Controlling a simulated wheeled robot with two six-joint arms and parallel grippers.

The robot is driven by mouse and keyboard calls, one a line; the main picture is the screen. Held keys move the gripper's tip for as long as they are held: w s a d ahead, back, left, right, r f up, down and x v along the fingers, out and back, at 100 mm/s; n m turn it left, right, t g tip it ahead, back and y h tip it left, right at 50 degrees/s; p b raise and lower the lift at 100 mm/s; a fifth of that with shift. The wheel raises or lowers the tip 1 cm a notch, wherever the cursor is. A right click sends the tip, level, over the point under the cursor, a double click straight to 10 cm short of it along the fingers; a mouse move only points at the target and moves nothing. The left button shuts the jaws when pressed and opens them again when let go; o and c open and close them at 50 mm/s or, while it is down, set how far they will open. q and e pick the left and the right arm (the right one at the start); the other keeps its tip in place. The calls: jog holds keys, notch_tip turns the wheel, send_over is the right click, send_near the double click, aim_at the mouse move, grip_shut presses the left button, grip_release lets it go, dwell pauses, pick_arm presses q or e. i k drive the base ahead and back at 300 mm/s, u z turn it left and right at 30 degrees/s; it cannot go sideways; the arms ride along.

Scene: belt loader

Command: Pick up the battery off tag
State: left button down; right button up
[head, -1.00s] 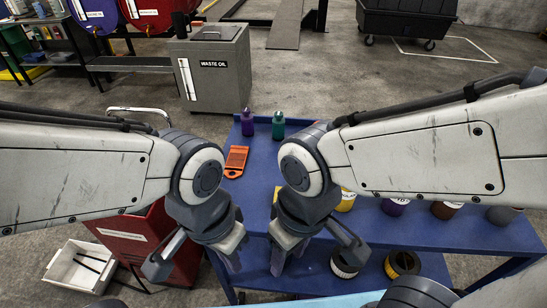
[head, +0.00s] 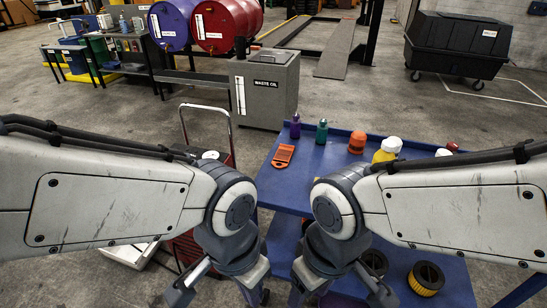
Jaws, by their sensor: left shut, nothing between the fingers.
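The orange tag (head: 283,155), a flat piece with a hole at one end, lies on the blue table top (head: 316,163) near its left edge. My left gripper (head: 256,295) is low in the head view, shut and empty, below and nearer than the tag. My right gripper (head: 300,292) hangs beside it at the bottom edge, partly cut off; its fingers do not show clearly. Neither gripper touches the tag.
A purple bottle (head: 295,126) and a green bottle (head: 321,132) stand behind the tag. An orange container (head: 357,142) and a yellow bottle (head: 387,150) stand to the right. Round filters (head: 426,278) sit on the lower shelf. A waste oil bin (head: 265,90) stands behind the table.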

aim_at(285, 152)
jog(key=z, duration=0.2)
jog(key=i, duration=1.05)
jog(key=u, duration=1.35)
